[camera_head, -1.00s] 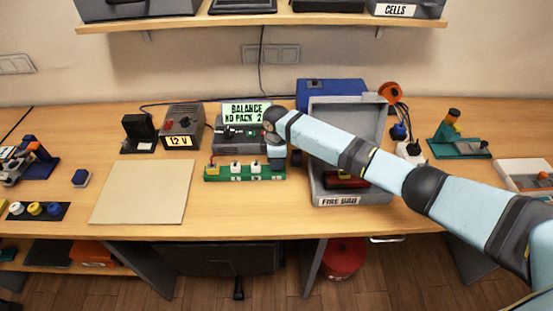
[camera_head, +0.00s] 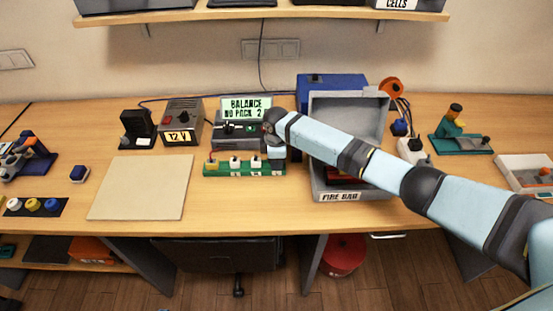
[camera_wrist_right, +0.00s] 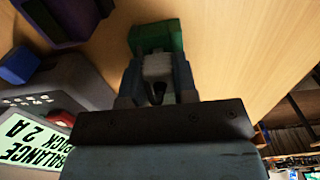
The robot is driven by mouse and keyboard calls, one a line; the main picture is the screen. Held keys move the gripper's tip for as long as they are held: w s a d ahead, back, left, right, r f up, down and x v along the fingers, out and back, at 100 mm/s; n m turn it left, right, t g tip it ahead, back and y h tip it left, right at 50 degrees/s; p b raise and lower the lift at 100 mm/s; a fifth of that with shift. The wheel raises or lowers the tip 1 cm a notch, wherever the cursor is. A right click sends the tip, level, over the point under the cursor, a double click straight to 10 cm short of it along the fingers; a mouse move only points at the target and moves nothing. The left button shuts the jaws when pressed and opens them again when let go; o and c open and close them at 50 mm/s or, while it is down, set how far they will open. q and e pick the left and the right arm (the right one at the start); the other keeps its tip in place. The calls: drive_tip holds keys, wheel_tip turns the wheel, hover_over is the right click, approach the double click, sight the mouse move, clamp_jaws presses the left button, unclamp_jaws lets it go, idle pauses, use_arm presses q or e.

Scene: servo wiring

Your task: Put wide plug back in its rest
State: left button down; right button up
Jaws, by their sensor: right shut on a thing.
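The green strip end (camera_wrist_right: 157,36) shows just beyond the fingertips. The fingers hide the plug's underside, so I cannot tell whether it is seated. My left gripper is out of view.
The balance charger (camera_head: 238,133) stands close behind the strip. The grey fire bag box (camera_head: 352,195) stands to the right, under my right forearm. A 12 V supply (camera_head: 181,122) is at back left. A beige mat (camera_head: 142,188) lies clear at left.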

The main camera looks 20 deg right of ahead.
drive_tip(key=o, duration=1)
drive_tip(key=shift+r, duration=0.3)
wheel_tip(320, 180, up, 13)
drive_tip(key=b, duration=0.1)
